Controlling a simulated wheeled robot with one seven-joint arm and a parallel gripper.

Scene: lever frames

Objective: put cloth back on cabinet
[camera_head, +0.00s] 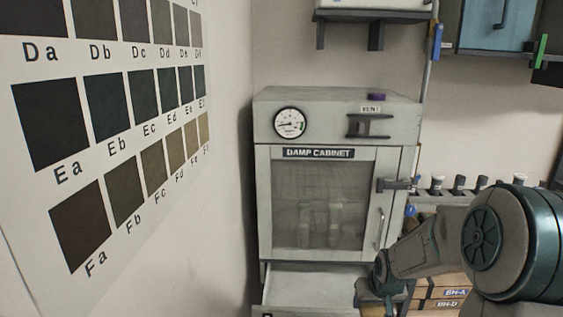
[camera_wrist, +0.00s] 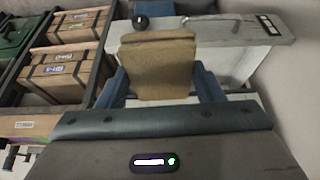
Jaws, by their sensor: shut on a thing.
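The damp cabinet (camera_head: 330,152) stands against the back wall in the head view, with a dial and a closed glass door. Its flat top (camera_head: 330,97) is mostly clear. A folded tan cloth (camera_wrist: 158,62) is held between the two blue fingers of my gripper (camera_wrist: 160,80) in the wrist view. In the head view my gripper (camera_head: 382,287) is low at the right front of the cabinet, beside an open drawer (camera_head: 312,285). The fingertips are partly hidden by the cloth.
A small purple item (camera_head: 376,97) sits on the cabinet top at the back right. A wall shelf (camera_head: 375,16) hangs above. Labelled wooden boxes (camera_wrist: 75,72) stand on a rack at the left of the wrist view. A colour chart (camera_head: 110,120) covers the left wall.

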